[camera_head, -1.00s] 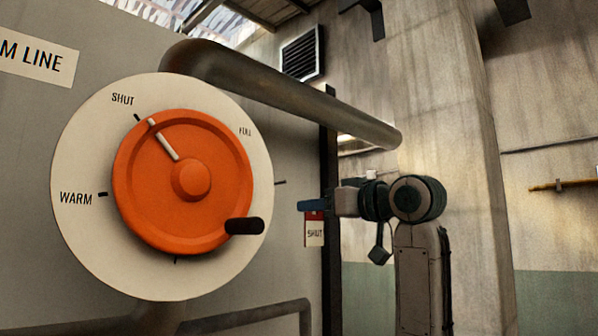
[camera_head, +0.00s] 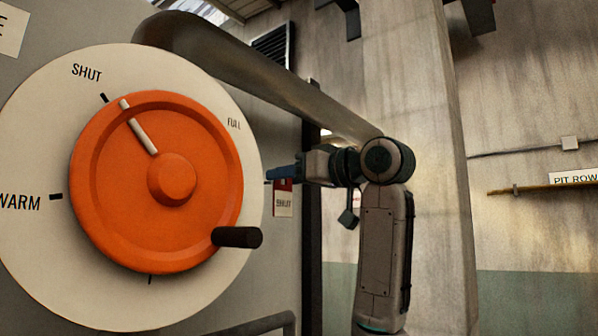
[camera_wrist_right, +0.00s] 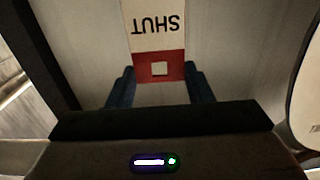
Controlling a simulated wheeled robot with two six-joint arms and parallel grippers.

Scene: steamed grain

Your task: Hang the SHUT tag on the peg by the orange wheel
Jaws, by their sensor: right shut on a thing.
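My right gripper (camera_head: 284,173) is shut on the SHUT tag (camera_head: 283,204), which hangs below its blue fingers. The tag is white with a red end. In the right wrist view the tag (camera_wrist_right: 155,32) lies between the fingers (camera_wrist_right: 160,74), and its red end has a square hole. The orange wheel (camera_head: 105,215) sits on a round white dial, its white pointer line toward SHUT. A short dark stub (camera_head: 268,182), perhaps the peg, shows just left of the fingertips beside the dial; I cannot tell whether they touch. My left gripper is not in view.
The wheel's black handle (camera_head: 237,237) sticks out at its lower right, near the tag. A thick pipe (camera_head: 255,75) runs above the gripper. A dark panel edge (camera_head: 312,260) stands just right of the tag. A concrete pillar (camera_head: 430,120) stands behind my arm.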

